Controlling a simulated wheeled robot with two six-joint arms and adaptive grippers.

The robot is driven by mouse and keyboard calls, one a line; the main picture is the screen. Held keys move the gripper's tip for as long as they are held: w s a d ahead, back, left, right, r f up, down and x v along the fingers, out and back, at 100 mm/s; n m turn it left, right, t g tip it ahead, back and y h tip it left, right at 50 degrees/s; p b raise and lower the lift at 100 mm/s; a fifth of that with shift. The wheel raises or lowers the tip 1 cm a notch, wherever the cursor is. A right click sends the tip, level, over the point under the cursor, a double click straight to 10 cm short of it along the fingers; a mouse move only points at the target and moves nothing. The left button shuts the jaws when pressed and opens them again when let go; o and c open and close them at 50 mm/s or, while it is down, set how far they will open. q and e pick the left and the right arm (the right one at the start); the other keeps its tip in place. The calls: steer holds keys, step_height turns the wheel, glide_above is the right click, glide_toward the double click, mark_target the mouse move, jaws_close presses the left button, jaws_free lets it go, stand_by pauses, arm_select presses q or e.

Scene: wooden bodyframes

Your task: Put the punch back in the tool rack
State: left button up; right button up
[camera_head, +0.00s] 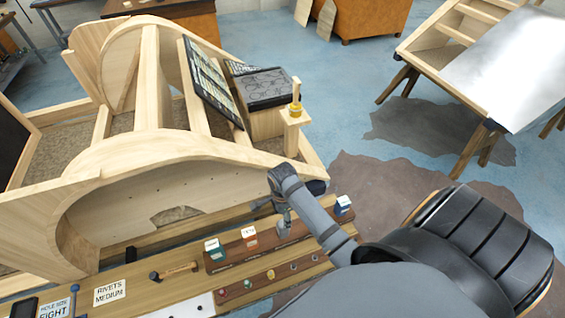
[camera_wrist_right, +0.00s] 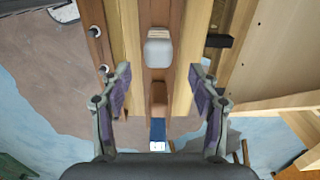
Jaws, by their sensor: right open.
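My right gripper (camera_head: 278,203) reaches over the wooden tool rack (camera_head: 233,252) on the bench. In the right wrist view the gripper (camera_wrist_right: 159,100) is open, its purple-padded fingers apart. A pale grey block-like thing (camera_wrist_right: 159,47) lies between and beyond the fingertips, touching neither. A brown piece (camera_wrist_right: 159,98) and a blue block (camera_wrist_right: 157,134) line up below it in that view. In the head view the rack bears a teal block (camera_head: 214,249), a red-and-white block (camera_head: 249,236) and a blue block (camera_head: 343,204). I cannot tell which is the punch. My left gripper is not in view.
A hammer (camera_head: 174,271) lies on the bench left of the rack, near a "RIVETS MEDIUM" label (camera_head: 110,292). The large wooden bodyframe (camera_head: 150,170) stands just behind the bench. Blue floor is open beyond.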

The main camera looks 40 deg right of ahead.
step_height(320, 180, up, 6)
steer(key=shift+f, duration=0.2)
stand_by(0.4)
